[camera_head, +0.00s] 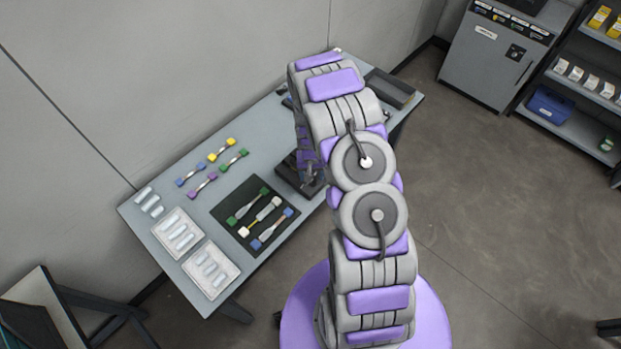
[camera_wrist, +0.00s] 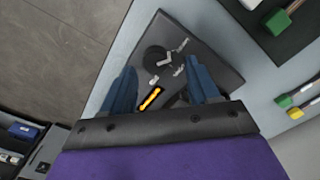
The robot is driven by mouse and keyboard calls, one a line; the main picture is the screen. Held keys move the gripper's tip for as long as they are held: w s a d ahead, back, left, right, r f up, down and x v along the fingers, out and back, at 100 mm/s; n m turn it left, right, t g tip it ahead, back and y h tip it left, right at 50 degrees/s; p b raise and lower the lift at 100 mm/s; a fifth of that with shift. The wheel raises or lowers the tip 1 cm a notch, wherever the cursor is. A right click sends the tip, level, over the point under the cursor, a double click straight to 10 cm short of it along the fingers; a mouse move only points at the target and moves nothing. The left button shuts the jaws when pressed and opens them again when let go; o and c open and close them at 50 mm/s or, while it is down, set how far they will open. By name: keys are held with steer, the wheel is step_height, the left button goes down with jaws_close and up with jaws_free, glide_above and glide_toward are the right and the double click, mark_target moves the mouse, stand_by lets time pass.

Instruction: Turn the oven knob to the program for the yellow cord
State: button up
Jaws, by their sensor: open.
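The oven (camera_wrist: 215,70) is a dark box in the wrist view, with a round black knob (camera_wrist: 155,58) on its top face. A pale pointer mark and small white labels show by the knob; I cannot read them. A glowing orange-yellow slot (camera_wrist: 151,98) lies below it. My gripper (camera_wrist: 162,70) is open, its two blue fingers on either side of the knob area in the picture; I cannot tell contact. In the head view the oven (camera_head: 287,174) is partly hidden by my arm. A cord with yellow ends (camera_head: 221,149) lies at the table's back.
A dark mat (camera_head: 224,208) with several coloured-ended cords lies left of the oven. Two white trays (camera_head: 232,270) of pale tubes are at the table's left end. A dark open bin (camera_head: 392,90) is at the far right end. A grey cabinet (camera_head: 485,75) and shelves stand beyond.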

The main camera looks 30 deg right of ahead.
mark_target(314, 179)
steer(key=shift+d+f, duration=0.35)
steer(key=shift+f, duration=0.25)
steer(key=shift+d+f, duration=0.35)
steer(key=shift+f, duration=0.25)
steer(key=shift+d+f, duration=0.15)
steer(key=shift+f, duration=0.3)
steer(key=shift+a, duration=0.95)
steer(key=shift+c, duration=0.7)
steer(key=shift+d, duration=0.7)
steer(key=c, duration=0.5)
steer(key=shift+a, duration=0.25)
steer(key=c, duration=0.4)
